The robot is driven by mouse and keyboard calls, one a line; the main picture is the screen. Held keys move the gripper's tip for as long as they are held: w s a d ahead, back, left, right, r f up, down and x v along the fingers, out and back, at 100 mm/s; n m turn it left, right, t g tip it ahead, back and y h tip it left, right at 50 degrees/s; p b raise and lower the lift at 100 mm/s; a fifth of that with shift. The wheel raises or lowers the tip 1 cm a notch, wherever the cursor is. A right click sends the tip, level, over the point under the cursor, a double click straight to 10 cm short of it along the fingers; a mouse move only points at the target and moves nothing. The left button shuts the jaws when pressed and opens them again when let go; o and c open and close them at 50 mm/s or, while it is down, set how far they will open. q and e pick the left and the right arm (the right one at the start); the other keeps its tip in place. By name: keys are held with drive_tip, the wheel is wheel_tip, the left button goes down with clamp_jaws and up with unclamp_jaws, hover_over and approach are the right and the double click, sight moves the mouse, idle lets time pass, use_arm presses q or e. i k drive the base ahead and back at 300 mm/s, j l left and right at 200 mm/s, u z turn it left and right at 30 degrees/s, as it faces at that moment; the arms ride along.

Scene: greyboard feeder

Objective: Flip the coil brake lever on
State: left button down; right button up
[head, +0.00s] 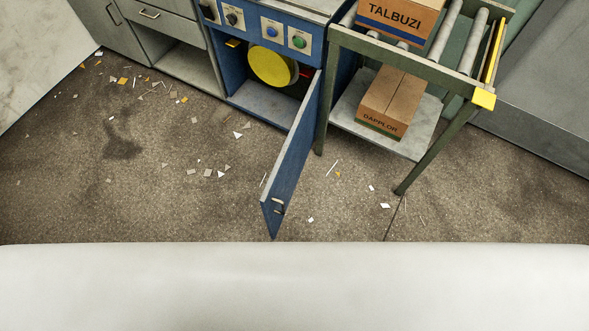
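A blue feeder cabinet (256,92) stands at the top middle, its door (293,158) swung open toward me. A yellow round disc (273,66), perhaps the coil's face, shows inside the opening. A small red part (305,73) is at the disc's right, and a small orange-yellow part (233,43) is at its upper left. I cannot tell whether either is the coil brake lever or how it is set. The panel above has a black knob (232,18), a blue button (271,29) and a green button (298,41). Neither of my grippers is in view.
A roller stand (415,66) with a TALBUZI box (397,20) on top and a DAPPLOR box (392,104) on its lower shelf stands right of the door. Grey drawers (165,22) are at left. The floor (130,190) before them is open, with scattered scraps.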

sight(307, 72)
drive_tip(key=j+z, duration=0.15)
drive_tip(key=j, duration=1.1)
drive_tip(key=i+j+z, duration=0.1)
drive_tip(key=i+j, duration=0.3)
drive_tip(key=i+j+z, duration=0.15)
drive_tip(key=i+j, duration=0.25)
drive_tip(key=j, duration=0.15)
drive_tip(key=i+j+z, duration=0.1)
drive_tip(key=i+j, duration=0.25)
drive_tip(key=j, duration=0.15)
drive_tip(key=i+j, duration=0.3)
drive_tip(key=i+z, duration=0.05)
